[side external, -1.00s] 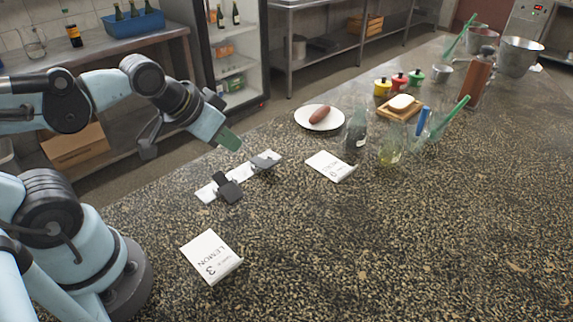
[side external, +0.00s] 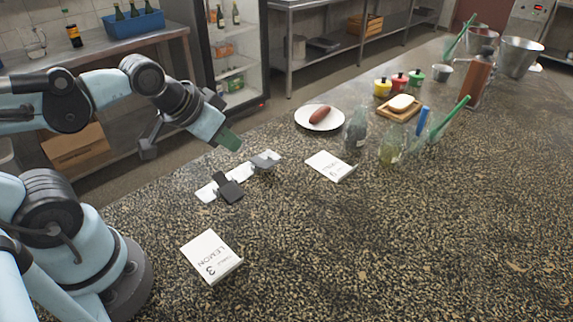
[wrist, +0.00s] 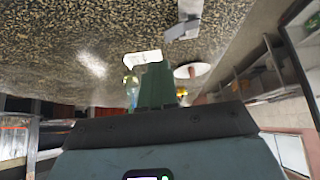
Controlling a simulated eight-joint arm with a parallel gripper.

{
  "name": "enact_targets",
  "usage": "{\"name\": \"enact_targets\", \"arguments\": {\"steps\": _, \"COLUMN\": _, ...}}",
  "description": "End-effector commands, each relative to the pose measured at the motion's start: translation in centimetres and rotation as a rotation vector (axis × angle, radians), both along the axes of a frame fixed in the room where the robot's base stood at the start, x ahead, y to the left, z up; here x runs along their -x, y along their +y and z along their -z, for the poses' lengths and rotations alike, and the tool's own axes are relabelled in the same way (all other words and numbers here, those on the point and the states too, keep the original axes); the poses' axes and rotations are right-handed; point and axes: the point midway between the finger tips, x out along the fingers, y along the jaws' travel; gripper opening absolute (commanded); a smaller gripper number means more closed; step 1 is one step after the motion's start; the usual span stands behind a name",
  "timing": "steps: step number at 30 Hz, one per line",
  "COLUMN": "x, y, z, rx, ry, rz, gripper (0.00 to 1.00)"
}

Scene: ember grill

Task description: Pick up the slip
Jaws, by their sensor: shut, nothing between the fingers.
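A flat white slip (side external: 207,191) lies on the speckled counter, with a dark clip (side external: 228,189) and a greyer clip (side external: 264,162) over it. My gripper (side external: 229,140) has green fingertips, which are together with nothing between them. In the side view it hangs in the air near the slip's far end, apart from it. In the wrist view the green fingers (wrist: 155,85) point toward a white pad (wrist: 143,57), and a grey clip (wrist: 183,30) shows above them. The clips hide parts of the slip.
A "LEMON 3" pad (side external: 212,257) lies at the front, and another white pad (side external: 330,166) lies right of the slip. A plate (side external: 302,119) with a sausage (side external: 320,115), bottles (side external: 355,132) and a wooden tray (side external: 386,114) stand behind. The counter's right front is clear.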

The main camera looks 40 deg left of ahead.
Motion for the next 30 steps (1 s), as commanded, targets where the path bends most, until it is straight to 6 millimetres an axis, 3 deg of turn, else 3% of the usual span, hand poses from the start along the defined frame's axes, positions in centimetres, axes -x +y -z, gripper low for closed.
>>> {"name": "enact_targets", "arguments": {"steps": 12, "x": 0.0, "y": 0.0, "z": 0.0, "rx": 0.000, "ry": 0.000, "rz": 0.000, "gripper": 0.00}}
{"name": "enact_targets", "arguments": {"steps": 19, "x": 0.0, "y": 0.0, "z": 0.0, "rx": 0.000, "ry": 0.000, "rz": 0.000, "gripper": 0.31}}
{"name": "enact_targets", "arguments": {"steps": 27, "x": 0.0, "y": -0.1, "z": 0.0, "rx": 0.001, "ry": 0.002, "rz": 0.001, "gripper": 0.31}}
{"name": "enact_targets", "arguments": {"steps": 30, "x": 0.1, "y": -1.0, "z": 0.2, "rx": 0.011, "ry": 0.032, "rz": 0.012, "gripper": 0.31}}
